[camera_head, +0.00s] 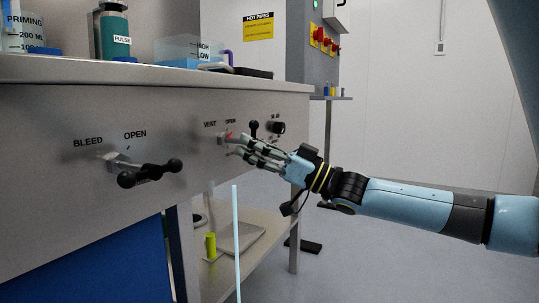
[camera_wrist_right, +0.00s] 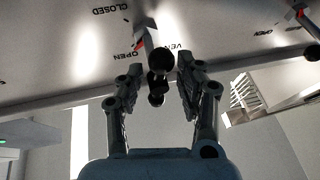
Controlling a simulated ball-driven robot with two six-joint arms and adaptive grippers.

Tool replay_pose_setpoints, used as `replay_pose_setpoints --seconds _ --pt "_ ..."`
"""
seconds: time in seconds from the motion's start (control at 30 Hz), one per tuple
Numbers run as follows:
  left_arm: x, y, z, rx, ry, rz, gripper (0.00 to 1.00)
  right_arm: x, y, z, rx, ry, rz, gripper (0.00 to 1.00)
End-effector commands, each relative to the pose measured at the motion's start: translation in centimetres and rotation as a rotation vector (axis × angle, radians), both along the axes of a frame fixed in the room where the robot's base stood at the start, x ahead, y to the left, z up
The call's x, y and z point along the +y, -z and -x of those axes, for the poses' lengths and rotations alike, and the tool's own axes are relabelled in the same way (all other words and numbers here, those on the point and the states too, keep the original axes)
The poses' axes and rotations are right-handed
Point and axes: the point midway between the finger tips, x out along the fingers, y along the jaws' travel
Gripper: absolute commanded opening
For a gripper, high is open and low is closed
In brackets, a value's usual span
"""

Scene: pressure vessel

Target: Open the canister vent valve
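The vent valve (camera_head: 224,139) sits on the grey front panel beside the labels VENT and OPEN, with a red mark by it. My right gripper (camera_head: 236,146) reaches it from the right and its fingers cover most of the handle. In the right wrist view the valve handle (camera_wrist_right: 158,60), with dark round knobs, lies between the two fingers of my right gripper (camera_wrist_right: 160,70). The fingers are spread, with gaps visible on both sides of the handle. My left gripper is not in view.
A bleed valve (camera_head: 150,173) with a black-knobbed handle projects from the panel at left. Another black-knobbed valve (camera_head: 276,127) is just beyond the vent valve. Bottles and containers stand on the counter (camera_head: 130,75) above. A lower shelf (camera_head: 262,228) is beneath. Floor at right is open.

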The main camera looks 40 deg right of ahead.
Motion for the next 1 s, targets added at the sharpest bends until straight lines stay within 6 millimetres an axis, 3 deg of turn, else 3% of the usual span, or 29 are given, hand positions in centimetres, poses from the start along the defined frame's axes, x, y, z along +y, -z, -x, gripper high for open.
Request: replay_pose_setpoints --seconds 0.5,0.7,1.0 --pt "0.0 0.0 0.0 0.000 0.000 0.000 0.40 -4.9 4.0 7.5 0.007 -0.004 0.003 0.36" --pt "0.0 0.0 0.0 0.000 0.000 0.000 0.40 -5.7 4.4 8.7 0.002 -0.004 0.001 0.36" --pt "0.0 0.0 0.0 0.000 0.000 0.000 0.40 -5.7 4.4 8.8 0.001 -0.004 0.000 0.36"
